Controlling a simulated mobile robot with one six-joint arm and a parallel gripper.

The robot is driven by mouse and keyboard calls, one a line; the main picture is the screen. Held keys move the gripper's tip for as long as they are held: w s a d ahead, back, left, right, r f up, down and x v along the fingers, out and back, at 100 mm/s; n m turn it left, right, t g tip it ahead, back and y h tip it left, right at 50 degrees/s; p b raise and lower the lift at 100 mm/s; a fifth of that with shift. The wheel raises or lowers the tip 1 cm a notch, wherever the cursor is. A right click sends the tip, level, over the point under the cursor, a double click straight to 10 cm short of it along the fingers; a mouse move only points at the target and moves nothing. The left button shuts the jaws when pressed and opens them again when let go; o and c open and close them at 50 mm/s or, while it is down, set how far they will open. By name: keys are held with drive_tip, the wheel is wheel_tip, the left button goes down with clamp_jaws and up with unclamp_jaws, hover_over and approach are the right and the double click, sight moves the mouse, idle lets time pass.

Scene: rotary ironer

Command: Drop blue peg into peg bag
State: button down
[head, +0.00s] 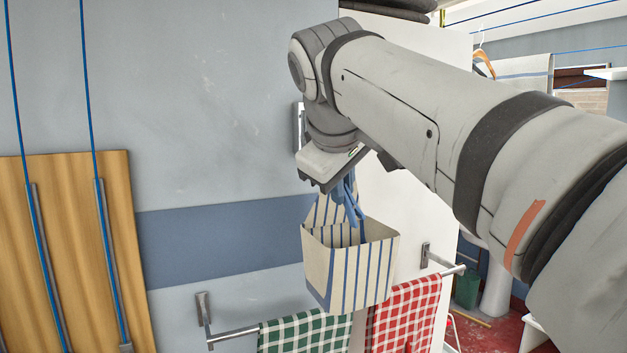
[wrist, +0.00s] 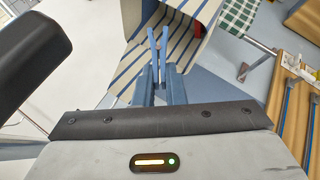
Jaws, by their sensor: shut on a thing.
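The blue peg (wrist: 158,50) is held between the fingertips of my gripper (wrist: 157,75), with its two legs pointing away from the jaws. In the head view the blue peg (head: 351,203) hangs below my gripper (head: 342,185), over the mouth of the peg bag. The peg bag (head: 345,275) is cream with blue stripes, open at the top, and hangs in front of the wall. In the wrist view the striped bag (wrist: 125,75) lies beyond the peg. The bag's inside is mostly hidden in the head view.
A rail (head: 235,334) below the bag carries a green checked cloth (head: 305,335) and a red checked cloth (head: 403,315). A wooden board (head: 75,250) with blue cords stands at left. A white panel (head: 400,200) is behind the bag on the right.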

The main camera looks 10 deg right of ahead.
drive_tip(key=shift+d, duration=0.15)
drive_tip(key=shift+a, duration=0.2)
drive_tip(key=w, duration=0.1)
drive_tip(key=w+d+f, duration=0.1)
drive_tip(key=w, duration=0.1)
drive_tip(key=w+f, duration=0.1)
drive_tip(key=w, duration=0.1)
drive_tip(key=shift+w+d+p, duration=0.1)
drive_tip(key=shift+d+p, duration=0.2)
drive_tip(key=shift+d, duration=0.1)
idle(0.5)
drive_tip(key=c, duration=0.9)
unclamp_jaws()
